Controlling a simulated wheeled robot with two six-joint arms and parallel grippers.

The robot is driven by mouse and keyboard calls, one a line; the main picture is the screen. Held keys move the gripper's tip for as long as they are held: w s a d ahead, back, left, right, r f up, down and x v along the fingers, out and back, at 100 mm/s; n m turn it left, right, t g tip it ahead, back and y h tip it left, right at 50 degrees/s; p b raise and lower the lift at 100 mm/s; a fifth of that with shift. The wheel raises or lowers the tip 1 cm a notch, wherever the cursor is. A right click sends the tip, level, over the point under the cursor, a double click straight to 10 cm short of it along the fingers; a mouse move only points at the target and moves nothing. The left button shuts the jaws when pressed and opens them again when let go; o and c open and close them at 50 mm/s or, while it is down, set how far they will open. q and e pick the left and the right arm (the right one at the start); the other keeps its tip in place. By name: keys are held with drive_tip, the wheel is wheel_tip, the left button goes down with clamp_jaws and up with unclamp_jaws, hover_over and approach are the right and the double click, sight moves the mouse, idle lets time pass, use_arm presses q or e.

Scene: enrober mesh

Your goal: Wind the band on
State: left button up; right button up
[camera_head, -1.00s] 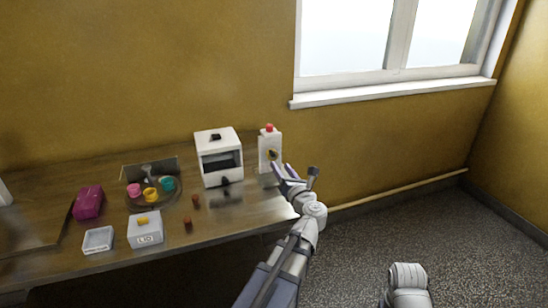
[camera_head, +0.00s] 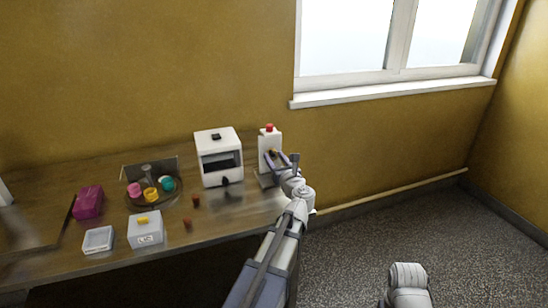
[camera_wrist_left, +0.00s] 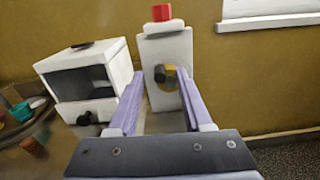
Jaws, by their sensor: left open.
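A white control box (camera_head: 270,139) with a red button (camera_head: 269,127) on top stands at the right end of the table. In the left wrist view a black knob (camera_wrist_left: 160,74) over a yellow dial (camera_wrist_left: 172,78) shows on its front. My left gripper (camera_head: 281,158) is open in front of this box. In the wrist view its fingers stand on either side of the knob, and I cannot tell how close the tips are. A white machine (camera_head: 220,160) with a dark opening and a black front knob (camera_head: 225,181) stands just left of the box.
A dark round tray (camera_head: 140,205) carries pink, yellow and teal pieces. A magenta box (camera_head: 88,202), a white tray (camera_head: 98,240), a white box with a yellow top piece (camera_head: 146,232) and small brown pieces (camera_head: 196,201) stand on the table (camera_head: 215,220). A wall and window are behind.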

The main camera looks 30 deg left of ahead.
use_arm(q)
drive_tip(key=shift+w+a, duration=0.35)
drive_tip(key=shift+a, duration=0.05)
clamp_jaws()
idle(0.4)
